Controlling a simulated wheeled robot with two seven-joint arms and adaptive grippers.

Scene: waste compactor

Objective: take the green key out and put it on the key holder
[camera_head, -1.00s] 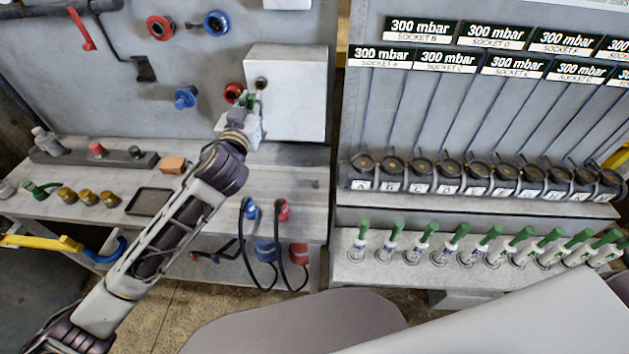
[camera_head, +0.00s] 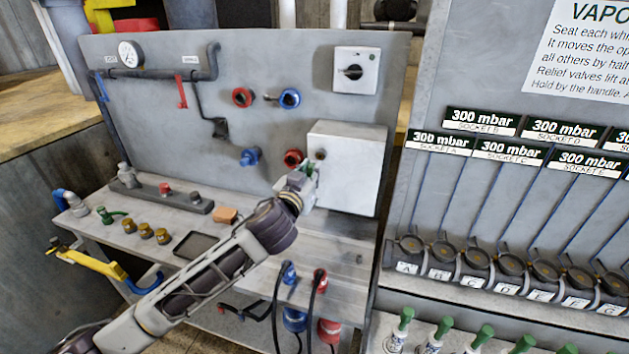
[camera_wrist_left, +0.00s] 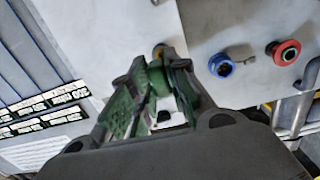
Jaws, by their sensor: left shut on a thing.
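My left gripper (camera_head: 307,176) reaches up to the front of a white box (camera_head: 350,180) on the grey panel, just below the box's small round brass lock (camera_head: 320,155). The gripper is shut on the green key (camera_wrist_left: 155,78), whose green part shows between the fingers in the left wrist view. The brass lock (camera_wrist_left: 160,51) lies right behind the key there. The fingers hide the key's front end, so I cannot tell whether it sits in the lock. I cannot make out the key holder for certain. My right gripper is not in view.
A red knob (camera_head: 293,158) and a blue knob (camera_head: 250,157) are left of the box. A rotary switch (camera_head: 355,71) is above it. The workbench (camera_head: 330,262) below holds a tray (camera_head: 195,244) and small fittings. A rack of sockets (camera_head: 500,268) stands at the right.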

